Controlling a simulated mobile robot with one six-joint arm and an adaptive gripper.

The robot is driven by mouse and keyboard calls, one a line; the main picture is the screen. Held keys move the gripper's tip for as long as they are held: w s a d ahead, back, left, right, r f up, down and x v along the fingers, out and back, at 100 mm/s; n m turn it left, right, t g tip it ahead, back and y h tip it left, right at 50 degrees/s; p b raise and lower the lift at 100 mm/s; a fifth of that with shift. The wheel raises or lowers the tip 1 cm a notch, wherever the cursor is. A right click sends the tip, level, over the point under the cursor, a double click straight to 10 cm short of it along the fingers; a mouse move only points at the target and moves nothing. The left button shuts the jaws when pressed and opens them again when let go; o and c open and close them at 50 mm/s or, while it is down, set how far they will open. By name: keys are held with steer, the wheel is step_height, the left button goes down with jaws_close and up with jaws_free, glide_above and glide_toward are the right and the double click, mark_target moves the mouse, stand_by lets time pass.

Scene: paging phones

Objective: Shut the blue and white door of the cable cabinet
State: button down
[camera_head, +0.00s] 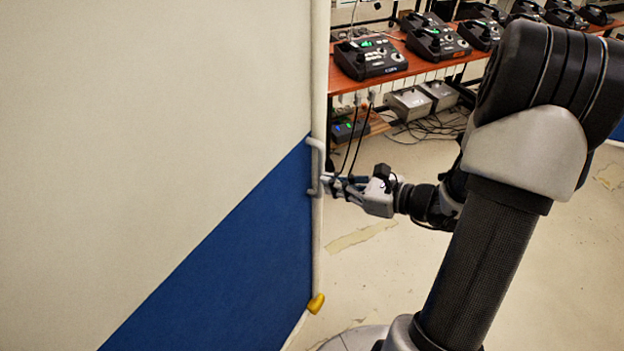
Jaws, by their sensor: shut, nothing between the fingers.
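The blue and white door (215,160) fills the left side of the view, cream above and blue below, split by a slanting line. Its pale vertical edge (319,90) faces my arm, and a pale bar handle (318,165) sits on that edge. My gripper (327,184) is shut and empty, with its fingertips at the lower end of the handle. I cannot tell whether they touch it. A yellow piece (316,303) sits at the door's lower corner. The cabinet's inside is hidden.
A wooden shelf (425,62) with several black paging phones (370,57) stands at the back. Pale worn floor (390,275) is open between the door and my arm.

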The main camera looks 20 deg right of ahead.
mark_target(299, 174)
steer(key=x, duration=0.4)
steer(key=shift+w+a+r+b, duration=0.2)
steer(key=shift+w+a+b, duration=0.05)
steer(key=shift+b, duration=0.1)
steer(key=shift+w+a+r, duration=0.1)
steer(key=shift+w+a, duration=0.25)
steer(key=shift+w, duration=0.2)
